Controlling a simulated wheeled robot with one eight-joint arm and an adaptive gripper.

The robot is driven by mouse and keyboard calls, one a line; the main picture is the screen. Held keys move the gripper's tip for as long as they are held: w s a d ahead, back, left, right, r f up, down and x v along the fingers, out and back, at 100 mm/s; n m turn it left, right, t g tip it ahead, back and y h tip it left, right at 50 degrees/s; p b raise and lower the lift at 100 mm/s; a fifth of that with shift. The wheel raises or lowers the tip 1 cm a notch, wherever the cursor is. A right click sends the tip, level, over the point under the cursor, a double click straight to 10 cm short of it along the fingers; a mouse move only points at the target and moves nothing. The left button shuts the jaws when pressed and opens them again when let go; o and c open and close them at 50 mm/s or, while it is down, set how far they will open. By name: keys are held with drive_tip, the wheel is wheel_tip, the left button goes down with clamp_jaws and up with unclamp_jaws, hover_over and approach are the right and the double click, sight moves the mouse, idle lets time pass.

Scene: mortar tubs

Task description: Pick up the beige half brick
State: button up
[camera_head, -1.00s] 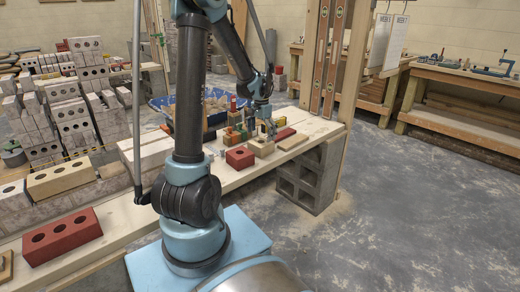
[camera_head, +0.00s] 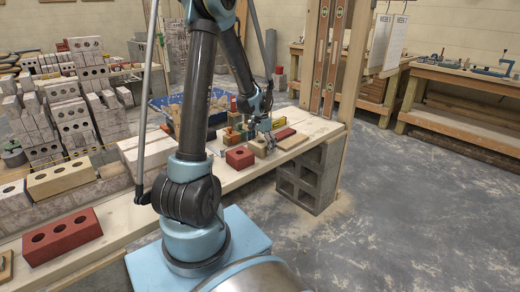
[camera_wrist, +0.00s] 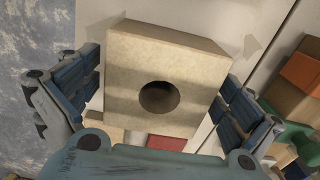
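The beige half brick (camera_head: 256,149) sits on the wooden plank bench, beside the red half brick (camera_head: 239,157). In the wrist view the beige half brick (camera_wrist: 190,100) fills the middle, with its round hole facing the camera. My gripper (camera_head: 268,141) is down at the beige half brick and partly covers it in the head view. In the wrist view my gripper (camera_wrist: 160,88) has one blue-grey finger on each side of the brick. The fingers are spread apart, with a narrow gap showing at the left; contact at the right cannot be made out.
A flat wooden piece (camera_head: 293,141) and a dark red piece (camera_head: 284,133) lie close to the right. A red brick (camera_head: 62,236) and a long beige brick (camera_head: 60,177) lie farther left. Concrete blocks (camera_head: 309,178) support the bench.

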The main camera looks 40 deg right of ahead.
drive_tip(key=c, duration=1.8)
